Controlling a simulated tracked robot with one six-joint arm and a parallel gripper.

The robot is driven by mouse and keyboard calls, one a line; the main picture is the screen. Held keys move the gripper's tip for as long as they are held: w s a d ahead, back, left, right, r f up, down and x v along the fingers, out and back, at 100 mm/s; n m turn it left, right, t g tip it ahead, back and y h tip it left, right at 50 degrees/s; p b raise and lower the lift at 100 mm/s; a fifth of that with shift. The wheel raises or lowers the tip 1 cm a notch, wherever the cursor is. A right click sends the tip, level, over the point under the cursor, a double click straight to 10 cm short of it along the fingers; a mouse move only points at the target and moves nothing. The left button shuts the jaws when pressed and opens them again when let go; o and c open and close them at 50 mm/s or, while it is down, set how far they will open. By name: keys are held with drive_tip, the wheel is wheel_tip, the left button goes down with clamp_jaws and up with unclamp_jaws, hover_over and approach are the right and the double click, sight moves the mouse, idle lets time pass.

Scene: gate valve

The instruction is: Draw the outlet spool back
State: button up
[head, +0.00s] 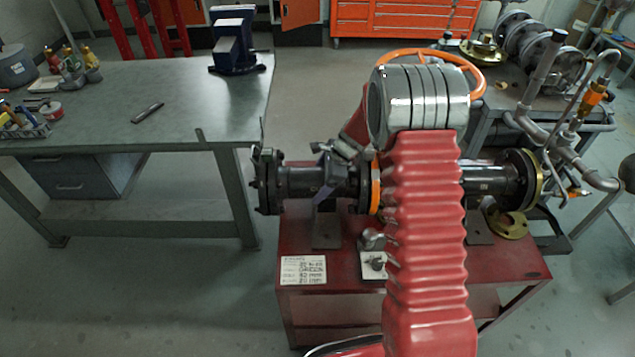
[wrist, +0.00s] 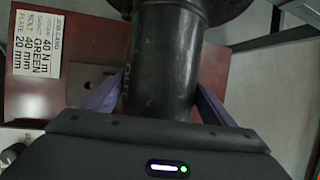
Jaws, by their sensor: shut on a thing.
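A dark pipe spool, which I take as the outlet spool (head: 297,182), lies level above the red cart, left of my arm. It has a bolted flange at its left end. In the wrist view the dark pipe (wrist: 160,62) runs between the two purple fingers of my gripper (wrist: 158,98). The gripper is shut on it, one finger on each side; it also shows in the head view (head: 326,172). An orange ring (head: 375,188) stands at the spool's right end. My red arm hides the valve body; the orange handwheel (head: 478,72) shows behind it.
The red cart (head: 345,272) carries a job card (head: 303,269) and a small fitting (head: 374,262). Another dark spool (head: 490,181) with a flange lies right of my arm. A workbench (head: 190,115) stands left. Grey pipework (head: 570,160) stands right. Floor at front left is clear.

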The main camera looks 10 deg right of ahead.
sight(323, 173)
drive_tip(key=shift+w+a+r, duration=0.1)
drive_tip(key=shift+w+a, duration=0.1)
drive_tip(key=shift+a, duration=0.25)
drive_tip(key=o, duration=1.5)
drive_tip(key=shift+c, duration=0.2)
drive_tip(key=shift+v, duration=3.7)
drive_tip(key=shift+d, duration=0.1)
